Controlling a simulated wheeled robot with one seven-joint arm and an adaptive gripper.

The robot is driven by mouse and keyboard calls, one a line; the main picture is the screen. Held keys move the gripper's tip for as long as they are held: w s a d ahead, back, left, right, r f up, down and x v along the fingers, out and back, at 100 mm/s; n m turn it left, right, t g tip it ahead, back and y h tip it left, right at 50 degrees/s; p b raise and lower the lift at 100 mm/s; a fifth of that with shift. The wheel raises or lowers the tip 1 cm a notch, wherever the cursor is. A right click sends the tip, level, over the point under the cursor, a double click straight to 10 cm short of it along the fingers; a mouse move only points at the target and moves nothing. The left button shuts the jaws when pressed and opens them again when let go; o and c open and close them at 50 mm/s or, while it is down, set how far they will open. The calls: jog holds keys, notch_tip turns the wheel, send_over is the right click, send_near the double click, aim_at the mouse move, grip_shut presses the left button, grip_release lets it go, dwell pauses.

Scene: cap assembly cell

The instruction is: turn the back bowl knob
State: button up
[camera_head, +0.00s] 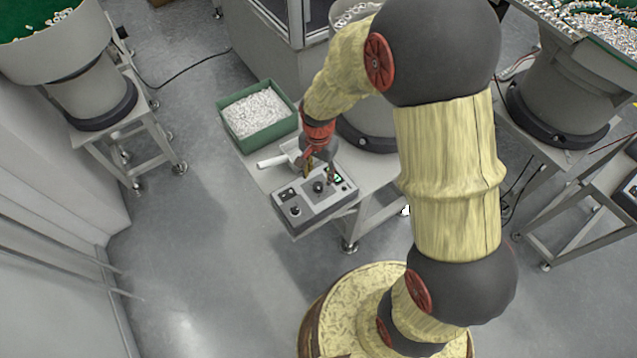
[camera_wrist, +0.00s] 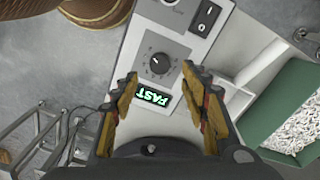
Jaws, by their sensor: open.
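The control box (camera_head: 315,204) is grey with a light panel and sits at the front of a small table. A round dark knob (camera_wrist: 158,64) with a scale around it is on the panel, beside a lit green display reading "FAST" (camera_wrist: 152,97). This knob (camera_head: 318,187) shows in the head view near the panel's middle. No label tells me which bowl it serves. My gripper (camera_wrist: 160,76) is open, pointing down at the panel, with one finger on each side of the knob and apart from it. In the head view my gripper (camera_head: 320,174) is over the box.
A black rocker switch (camera_wrist: 207,18) is beside the knob. A second knob (camera_head: 295,210) is near the box's front left. A green bin (camera_head: 284,131) of white parts and a white scoop (camera_head: 271,161) are behind the box. A feeder bowl (camera_head: 68,45) stands at far left.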

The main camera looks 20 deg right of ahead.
aim_at(319, 185)
notch_tip(319, 185, down, 6)
jog(key=shift+r+b, duration=0.1)
jog(key=shift+b, duration=0.6)
jog(key=shift+c, duration=1.3)
jog(key=c, duration=0.9)
